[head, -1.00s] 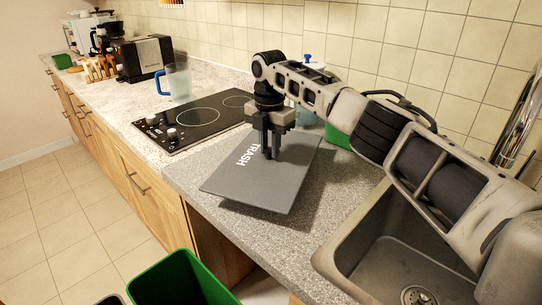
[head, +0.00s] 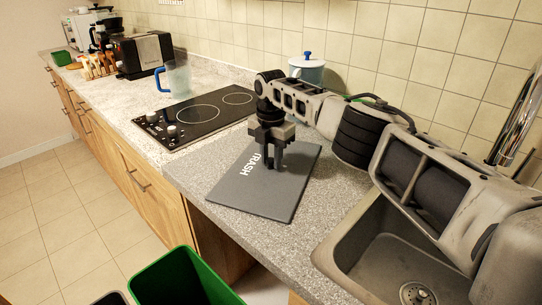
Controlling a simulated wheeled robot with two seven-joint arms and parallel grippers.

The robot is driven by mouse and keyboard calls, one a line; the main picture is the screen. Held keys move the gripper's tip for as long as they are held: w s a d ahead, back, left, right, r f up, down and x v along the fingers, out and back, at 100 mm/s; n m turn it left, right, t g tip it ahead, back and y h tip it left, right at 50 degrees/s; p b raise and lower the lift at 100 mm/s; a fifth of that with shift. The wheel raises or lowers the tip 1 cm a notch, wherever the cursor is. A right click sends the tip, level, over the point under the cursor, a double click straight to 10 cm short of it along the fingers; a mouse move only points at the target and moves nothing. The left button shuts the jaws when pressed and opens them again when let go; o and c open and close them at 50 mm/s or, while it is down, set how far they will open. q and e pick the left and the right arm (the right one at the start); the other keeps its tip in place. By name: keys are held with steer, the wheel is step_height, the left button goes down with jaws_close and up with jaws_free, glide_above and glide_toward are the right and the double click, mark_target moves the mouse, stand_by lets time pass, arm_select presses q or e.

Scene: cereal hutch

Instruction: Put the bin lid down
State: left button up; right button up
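The bin lid (head: 250,194) is a flat grey panel marked TRASH. It lies flat on, or very close to, the speckled counter between the cooktop and the sink. My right gripper (head: 272,168) points down at the lid's middle, its two fingers close together, apparently shut on the lid. A green bin (head: 180,280) stands open on the floor at the bottom edge of the view. My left gripper is not in view.
The black cooktop (head: 195,115) is left of the lid, with a clear blue-handled jug (head: 178,77) behind it. A white-lidded blue pot (head: 307,70) stands near the wall. The sink (head: 400,262) opens at the right. Bare counter (head: 300,245) lies between lid and sink.

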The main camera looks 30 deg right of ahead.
mark_target(271, 158)
steer(key=shift+o, duration=0.9)
step_height(271, 158, up, 12)
steer(key=shift+r+b, duration=0.2)
steer(key=shift+b, duration=0.1)
